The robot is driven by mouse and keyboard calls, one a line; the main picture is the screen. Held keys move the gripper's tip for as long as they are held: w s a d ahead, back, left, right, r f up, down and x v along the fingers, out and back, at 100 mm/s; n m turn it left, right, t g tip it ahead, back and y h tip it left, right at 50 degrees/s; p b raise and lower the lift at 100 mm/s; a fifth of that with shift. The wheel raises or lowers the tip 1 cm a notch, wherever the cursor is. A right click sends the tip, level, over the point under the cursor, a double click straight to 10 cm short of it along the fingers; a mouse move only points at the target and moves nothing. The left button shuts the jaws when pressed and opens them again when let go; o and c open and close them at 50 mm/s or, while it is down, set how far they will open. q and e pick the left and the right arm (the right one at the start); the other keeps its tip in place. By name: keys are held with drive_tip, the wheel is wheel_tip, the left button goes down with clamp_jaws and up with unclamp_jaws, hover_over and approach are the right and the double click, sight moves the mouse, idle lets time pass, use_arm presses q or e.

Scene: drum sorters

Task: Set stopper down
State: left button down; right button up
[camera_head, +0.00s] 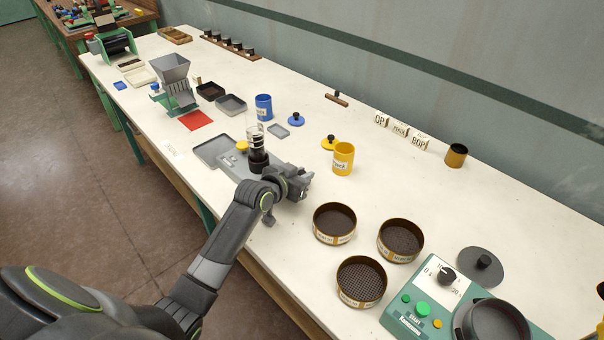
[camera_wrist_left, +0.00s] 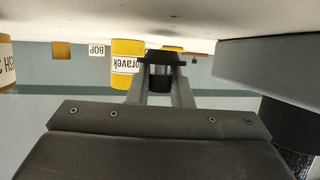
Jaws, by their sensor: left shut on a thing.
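My left gripper (camera_head: 303,184) reaches across the front of the bench, low over the white top, just right of the grey stand. In the left wrist view it is shut on a small dark stopper (camera_wrist_left: 160,72), which sits between the fingertips. In the head view the stopper is mostly hidden by the gripper. Whether the stopper touches the bench, I cannot tell. My right gripper is not in view.
A yellow canister (camera_head: 343,158) with its yellow lid (camera_head: 330,142) stands behind the gripper. Several round sieves, one of them here (camera_head: 334,223), stand to the right. A green shaker (camera_head: 437,300) is at the front right. White bench top is clear between canister and sieves.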

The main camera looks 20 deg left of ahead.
use_arm(q)
drive_tip(key=c, duration=1.3)
unclamp_jaws()
drive_tip(key=shift+r+p, duration=0.35)
drive_tip(key=shift+r, duration=0.2)
drive_tip(key=v, duration=1.2)
drive_tip(key=shift+r, duration=0.1)
